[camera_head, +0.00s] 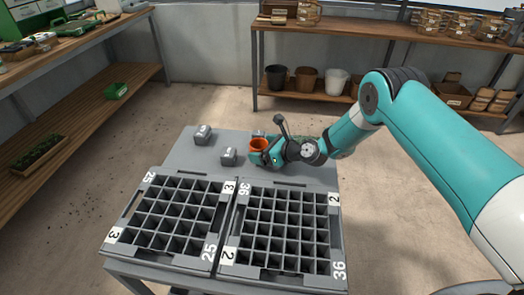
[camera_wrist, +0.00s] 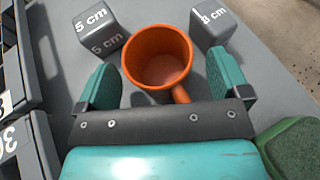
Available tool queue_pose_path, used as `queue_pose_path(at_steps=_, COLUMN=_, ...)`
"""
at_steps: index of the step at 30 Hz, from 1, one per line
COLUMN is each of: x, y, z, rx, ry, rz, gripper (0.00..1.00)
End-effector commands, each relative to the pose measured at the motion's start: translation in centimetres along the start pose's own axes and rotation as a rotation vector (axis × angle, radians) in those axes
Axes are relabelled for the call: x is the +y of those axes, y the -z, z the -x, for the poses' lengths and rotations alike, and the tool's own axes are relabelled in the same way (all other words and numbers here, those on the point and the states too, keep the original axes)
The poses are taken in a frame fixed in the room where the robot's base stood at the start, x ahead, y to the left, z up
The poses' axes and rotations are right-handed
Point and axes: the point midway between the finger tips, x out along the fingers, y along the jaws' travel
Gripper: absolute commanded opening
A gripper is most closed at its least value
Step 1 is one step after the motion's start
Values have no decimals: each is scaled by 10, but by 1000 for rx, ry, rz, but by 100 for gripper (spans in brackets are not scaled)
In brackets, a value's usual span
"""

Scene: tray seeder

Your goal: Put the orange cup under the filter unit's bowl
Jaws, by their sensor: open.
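The orange cup (camera_head: 258,144) stands on the grey table, at the far side of the seed trays. In the wrist view the cup (camera_wrist: 158,48) is upright and looks empty, with its handle pointing toward my gripper's palm. My gripper (camera_head: 267,157) is low over the table at the cup. In the wrist view my gripper (camera_wrist: 163,78) is open, with one teal finger on each side of the cup. Gaps show between the fingers and the cup wall. I see no filter unit or bowl in either view.
A green object (camera_wrist: 294,150) lies right of my gripper. Shelves stand behind and left.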

Motion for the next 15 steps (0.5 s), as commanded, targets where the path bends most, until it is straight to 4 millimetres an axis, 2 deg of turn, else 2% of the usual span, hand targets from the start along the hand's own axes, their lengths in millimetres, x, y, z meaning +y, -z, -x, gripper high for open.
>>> queue_pose_path(at_steps=4, x=0, y=0, z=0, rx=0, ry=0, rz=0, gripper=92)
queue_pose_path(at_steps=9, x=0, y=0, z=0, rx=0, ry=0, rz=1, gripper=53)
queue_pose_path(at_steps=11, x=0, y=0, z=0, rx=0, ry=0, rz=1, gripper=40)
queue_pose_path(at_steps=15, x=0, y=0, z=0, rx=-1, ry=0, rz=1, gripper=36)
